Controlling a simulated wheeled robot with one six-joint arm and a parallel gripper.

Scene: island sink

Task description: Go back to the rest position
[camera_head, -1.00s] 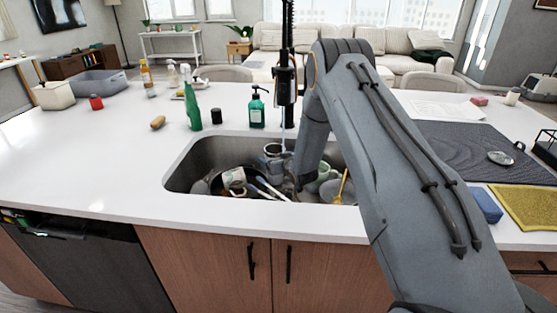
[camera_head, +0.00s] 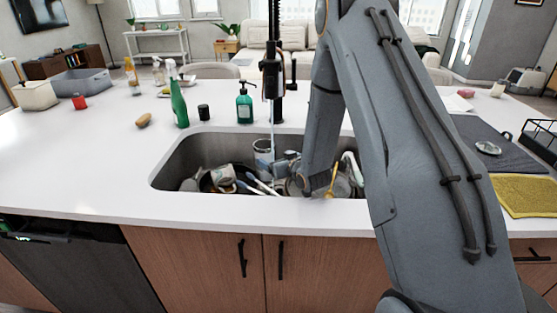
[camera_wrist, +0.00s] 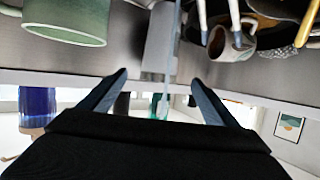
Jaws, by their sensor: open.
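My gripper (camera_wrist: 158,82) is open, with nothing between its two fingers in the wrist view. A green mug (camera_wrist: 70,20) is at the upper left of the wrist view, beyond the fingertips. A pale mug (camera_wrist: 232,43) and several utensil handles are at its upper right. The running water (camera_head: 272,130) falls near the gripper.
The black faucet (camera_head: 273,65) stands just behind the gripper. A green spray bottle (camera_head: 179,103) and a teal soap bottle (camera_head: 245,104) stand at the sink's back edge. A yellow cloth (camera_head: 525,195) and a dark mat (camera_head: 470,140) lie right. The left counter is largely clear.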

